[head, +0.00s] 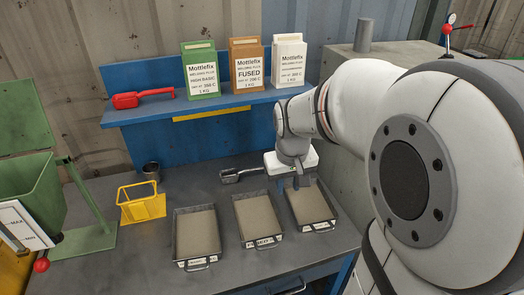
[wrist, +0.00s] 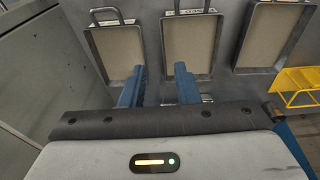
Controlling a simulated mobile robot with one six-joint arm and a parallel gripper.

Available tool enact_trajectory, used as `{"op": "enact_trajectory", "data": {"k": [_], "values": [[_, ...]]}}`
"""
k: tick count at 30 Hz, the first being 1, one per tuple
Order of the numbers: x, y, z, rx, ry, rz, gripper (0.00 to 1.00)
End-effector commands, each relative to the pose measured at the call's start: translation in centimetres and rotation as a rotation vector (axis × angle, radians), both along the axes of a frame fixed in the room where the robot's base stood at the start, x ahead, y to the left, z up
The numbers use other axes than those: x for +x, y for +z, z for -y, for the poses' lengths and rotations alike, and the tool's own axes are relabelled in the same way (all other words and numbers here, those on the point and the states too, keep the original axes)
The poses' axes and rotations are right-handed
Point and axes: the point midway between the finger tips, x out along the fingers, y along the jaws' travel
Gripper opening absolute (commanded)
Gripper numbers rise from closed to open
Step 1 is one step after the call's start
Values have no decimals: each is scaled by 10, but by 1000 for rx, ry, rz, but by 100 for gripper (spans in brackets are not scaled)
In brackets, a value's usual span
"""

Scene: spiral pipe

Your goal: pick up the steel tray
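Three dark metal trays with beige-grey insides and front wire handles stand in a row on the workbench: a left tray (head: 177,235), a middle tray (head: 236,222) and a right tray (head: 289,205). I cannot tell which one the task means. The wrist view shows them reversed: the right tray (wrist: 91,50), the middle tray (wrist: 168,60) and part of the left tray (wrist: 243,48). My gripper (head: 298,183) is above the back of the right tray. In the wrist view its two blue fingers (wrist: 158,75) are apart and empty, overlapping the gap between the right and middle trays.
A dark metal scoop (head: 242,175) lies behind the trays. A yellow wire holder (head: 141,203) and a small dark cup (head: 151,171) stand to the left. A blue shelf (head: 150,110) carries a red tool (head: 142,97) and flux boxes (head: 246,66). A green hopper (head: 35,195) stands far left.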

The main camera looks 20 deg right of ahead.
Motion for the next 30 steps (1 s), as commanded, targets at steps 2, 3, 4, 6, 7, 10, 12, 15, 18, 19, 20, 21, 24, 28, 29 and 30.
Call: {"op": "enact_trajectory", "data": {"k": [2, 3, 4, 6, 7, 10, 12, 15, 18, 19, 20, 21, 24, 28, 29, 30], "values": [[28, -30, 11, -8, -9, -40, 28], [40, -43, 17, -12, -13, -57, 28], [49, -52, 21, -14, -16, -68, 28], [68, -75, 31, -21, -23, -92, 28], [75, -84, 34, -22, -25, -102, 28], [93, -112, 45, -27, -30, -129, 28], [102, -127, 51, -30, -34, -142, 28], [110, -141, 57, -32, -36, -155, 28], [114, -151, 59, -32, -36, -162, 28], [114, -153, 60, -33, -37, -162, 28], [114, -156, 60, -33, -37, -163, 28], [114, -161, 61, -32, -37, -164, 28], [113, -172, 62, -32, -37, -164, 28], [112, -187, 62, -32, -37, -165, 28], [112, -191, 63, -32, -37, -166, 28], [111, -198, 63, -32, -37, -166, 28]]}}
